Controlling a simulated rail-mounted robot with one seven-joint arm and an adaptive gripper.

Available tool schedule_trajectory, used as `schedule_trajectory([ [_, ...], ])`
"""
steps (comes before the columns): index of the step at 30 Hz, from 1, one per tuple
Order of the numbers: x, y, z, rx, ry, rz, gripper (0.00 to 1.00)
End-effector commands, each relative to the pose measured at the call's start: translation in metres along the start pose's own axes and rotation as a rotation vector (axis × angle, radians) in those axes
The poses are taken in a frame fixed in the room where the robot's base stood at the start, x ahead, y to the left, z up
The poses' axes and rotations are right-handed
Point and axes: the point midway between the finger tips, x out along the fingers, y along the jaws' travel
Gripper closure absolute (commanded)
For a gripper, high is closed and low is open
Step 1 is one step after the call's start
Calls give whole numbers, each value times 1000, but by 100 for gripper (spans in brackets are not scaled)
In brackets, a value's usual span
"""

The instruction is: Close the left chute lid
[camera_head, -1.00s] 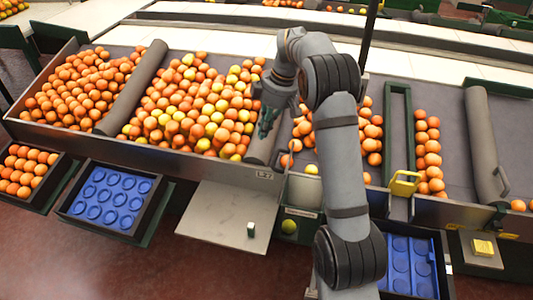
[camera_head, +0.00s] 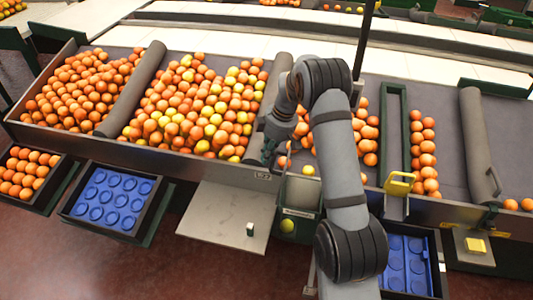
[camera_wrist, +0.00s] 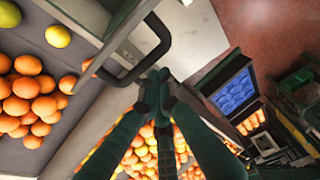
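My gripper (camera_head: 268,150) is low at the front edge of the sorting bed, at the right end of the big orange-and-yellow pile. In the wrist view its green fingers (camera_wrist: 155,82) are drawn together with nothing seen between them. A dark bar handle (camera_wrist: 140,52) is just beyond the fingertips in that view; I cannot tell whether they touch it. The left chute (camera_head: 304,190) is a grey-green box right of my gripper, with a yellow fruit in its lower opening. Its lid is largely hidden by my arm, and its angle cannot be told.
A grey roller-edged divider (camera_head: 273,95) stands beside my gripper. A flat metal plate (camera_head: 215,225) with a small block lies in front. A blue tray (camera_head: 112,195) is at left. A yellow handle (camera_head: 402,184) and another grey panel (camera_head: 478,145) are at right.

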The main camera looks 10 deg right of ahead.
Motion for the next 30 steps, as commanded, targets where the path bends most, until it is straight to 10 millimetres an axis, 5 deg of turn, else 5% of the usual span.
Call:
schedule_trajectory([
  [30,-10,0,23,1,0,1,100],
])
